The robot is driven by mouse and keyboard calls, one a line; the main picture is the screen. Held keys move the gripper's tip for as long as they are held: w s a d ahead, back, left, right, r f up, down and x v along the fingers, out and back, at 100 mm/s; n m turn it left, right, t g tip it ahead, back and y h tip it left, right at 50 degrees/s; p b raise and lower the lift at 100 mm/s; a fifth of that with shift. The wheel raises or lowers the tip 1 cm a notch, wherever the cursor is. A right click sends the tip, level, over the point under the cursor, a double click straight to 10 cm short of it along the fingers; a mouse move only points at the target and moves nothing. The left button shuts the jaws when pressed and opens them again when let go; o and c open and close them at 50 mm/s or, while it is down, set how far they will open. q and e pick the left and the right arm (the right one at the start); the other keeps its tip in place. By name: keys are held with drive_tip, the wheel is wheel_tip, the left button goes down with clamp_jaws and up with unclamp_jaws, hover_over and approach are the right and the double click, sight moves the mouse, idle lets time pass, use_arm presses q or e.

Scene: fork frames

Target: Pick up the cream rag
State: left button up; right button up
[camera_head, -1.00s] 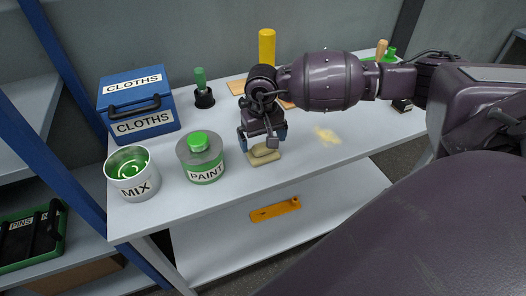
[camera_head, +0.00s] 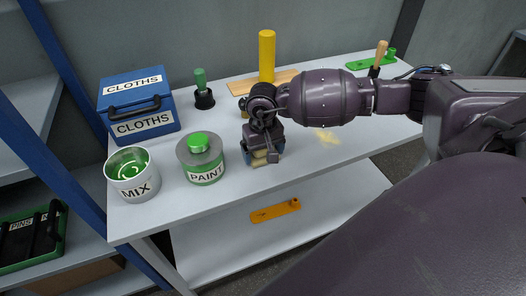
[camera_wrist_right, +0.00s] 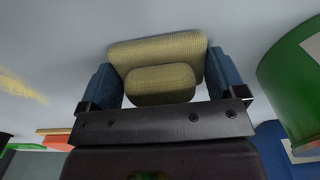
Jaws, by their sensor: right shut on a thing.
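The cream rag (camera_head: 260,160) is a pale, folded cloth near the front edge of the table, mostly hidden by my right gripper (camera_head: 264,157) in the head view. In the right wrist view the rag (camera_wrist_right: 160,86) shows a woven texture and a raised smaller fold on a wider one. The blue fingers of my right gripper (camera_wrist_right: 161,88) stand at its two sides, and the gripper is shut on it. I cannot tell whether the rag is clear of the table. My left gripper is not in view.
A grey and green paint can (camera_head: 203,160) stands just left of the gripper, with a mix tin (camera_head: 133,186) beyond it. A blue cloths box (camera_head: 140,118) is behind. A yellow cylinder (camera_head: 267,55) stands at the back. A yellow smear (camera_head: 327,136) marks the tabletop.

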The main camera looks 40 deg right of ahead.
wheel_tip(320, 180, up, 20)
drive_tip(key=shift+p, duration=0.4)
